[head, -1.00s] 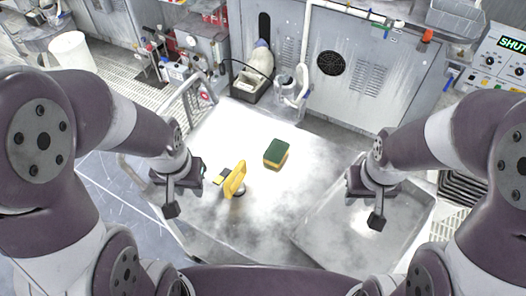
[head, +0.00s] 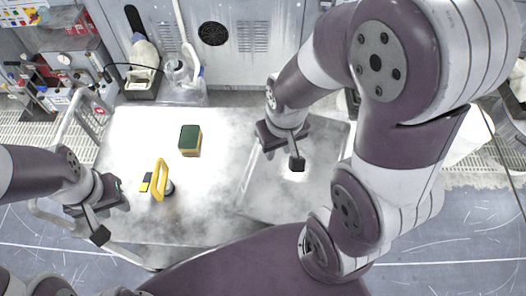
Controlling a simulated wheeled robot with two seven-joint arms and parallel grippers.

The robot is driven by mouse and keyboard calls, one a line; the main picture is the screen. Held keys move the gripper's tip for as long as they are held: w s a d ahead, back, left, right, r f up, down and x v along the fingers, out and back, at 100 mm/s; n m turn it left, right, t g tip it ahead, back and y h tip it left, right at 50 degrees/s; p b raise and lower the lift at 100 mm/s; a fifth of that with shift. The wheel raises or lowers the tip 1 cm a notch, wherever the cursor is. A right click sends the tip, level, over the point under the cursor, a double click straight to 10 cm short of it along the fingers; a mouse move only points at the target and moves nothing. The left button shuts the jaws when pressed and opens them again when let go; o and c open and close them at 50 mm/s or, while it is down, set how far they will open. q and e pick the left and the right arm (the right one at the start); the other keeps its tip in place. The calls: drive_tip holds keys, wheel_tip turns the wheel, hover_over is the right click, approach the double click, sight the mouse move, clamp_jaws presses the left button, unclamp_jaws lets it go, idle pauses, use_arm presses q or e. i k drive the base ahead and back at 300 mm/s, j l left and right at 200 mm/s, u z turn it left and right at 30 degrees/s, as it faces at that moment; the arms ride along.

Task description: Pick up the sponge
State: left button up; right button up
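The sponge (head: 190,141) is a small block with a dark green top and yellow sides. It lies on the grey metal table (head: 140,131), left of the picture's middle. My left gripper (head: 110,217) hangs at the table's left edge, left of and nearer than the sponge, apart from it. My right gripper (head: 290,155) hangs over the shallow tray at the right, also apart from the sponge. Nothing shows in either gripper. The fingers are small and seen from above, so I cannot tell how far apart they are.
A yellow-handled tool (head: 159,181) stands on the table between my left gripper and the sponge. A shallow metal tray (head: 262,201) takes up the table's right side. A clear jug (head: 178,72) and a dark bin (head: 143,86) stand behind the table. A rail runs along the left edge.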

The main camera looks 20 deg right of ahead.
sight(190, 136)
drive_tip(key=i+j+u, duration=0.1)
drive_tip(key=i+u, duration=0.15)
drive_tip(key=u, duration=0.15)
drive_tip(key=i+u, duration=0.2)
drive_tip(key=u, duration=0.25)
